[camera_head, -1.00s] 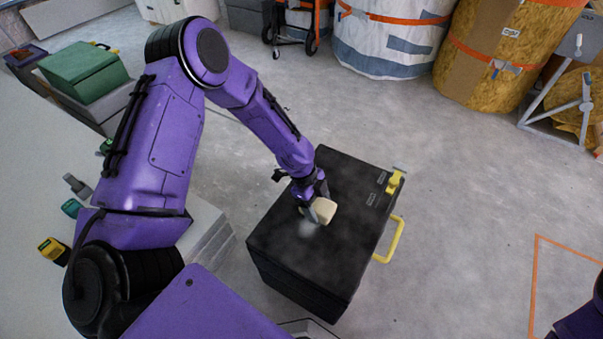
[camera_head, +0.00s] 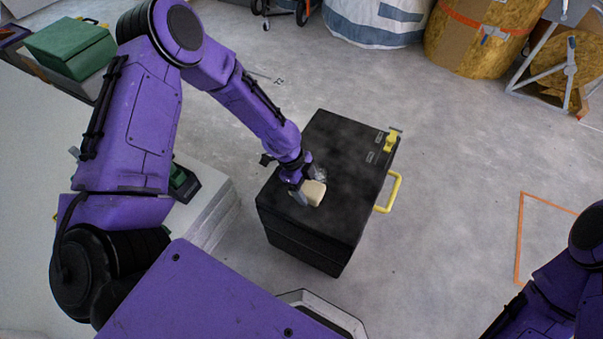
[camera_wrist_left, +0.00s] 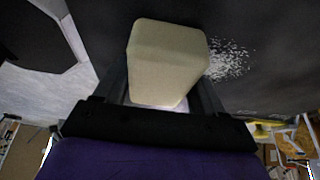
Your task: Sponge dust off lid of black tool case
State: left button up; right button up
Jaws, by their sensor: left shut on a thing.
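The black tool case (camera_head: 335,205) stands on the floor in front of me, with a yellow latch and a yellow handle (camera_head: 390,192) on its right side. My left gripper (camera_head: 302,192) is shut on a cream sponge (camera_head: 315,193) at the lid's left part. The sponge also shows between the fingers in the left wrist view (camera_wrist_left: 165,60). A patch of pale dust (camera_head: 317,173) lies on the lid just beyond the sponge; in the left wrist view the dust (camera_wrist_left: 229,60) is right beside it. I cannot tell whether the sponge touches the lid. My right gripper is out of view.
A pale slab or bench (camera_head: 205,205) stands left of the case, with a green case (camera_head: 70,47) farther back. Wrapped rolls (camera_head: 480,40) stand at the back. The floor right of the case is clear, with an orange line (camera_head: 519,240).

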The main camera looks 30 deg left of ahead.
pick_arm(q)
jog(key=r, duration=0.1)
jog(key=r+p, duration=0.1)
jog(key=shift+s+r+p, duration=0.25)
jog(key=shift+r+p, duration=0.05)
jog(key=shift+w+r+p, duration=0.1)
jog(key=shift+r+p, duration=0.5)
jog(key=shift+p, duration=0.1)
notch_tip(320, 180, up, 4)
jog(key=p, duration=0.3)
jog(key=shift+r+p, duration=0.15)
jog(key=shift+p, duration=0.25)
